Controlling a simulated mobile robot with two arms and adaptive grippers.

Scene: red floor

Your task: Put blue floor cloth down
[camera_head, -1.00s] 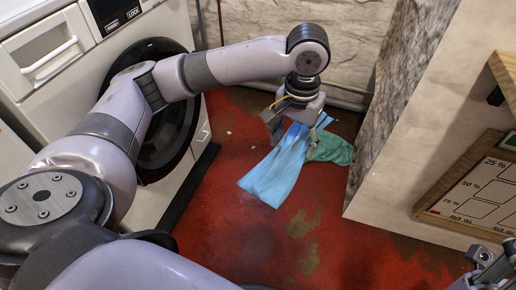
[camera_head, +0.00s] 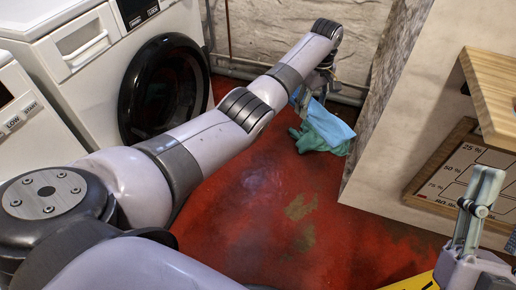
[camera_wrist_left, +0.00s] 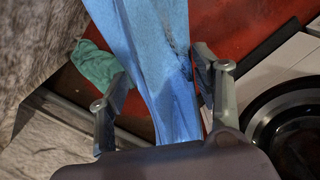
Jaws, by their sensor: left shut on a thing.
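The blue floor cloth (camera_head: 334,124) hangs from my left gripper (camera_head: 318,84) in the back corner, its lower part over or against a green cloth (camera_head: 312,139) on the red floor. In the left wrist view, the blue cloth (camera_wrist_left: 160,65) runs between the fingers of my left gripper (camera_wrist_left: 160,95), which is shut on it. The green cloth (camera_wrist_left: 97,64) shows beside it there. My right gripper (camera_head: 474,212) is at the right edge, far from the cloths; its opening cannot be judged.
A white washing machine (camera_head: 90,95) with a round black door stands at left. A pale wall block (camera_head: 400,165) with a board (camera_head: 465,180) and wooden shelf (camera_head: 495,95) is at right. Pipes (camera_head: 245,72) run along the back wall. The middle red floor (camera_head: 265,205) is clear.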

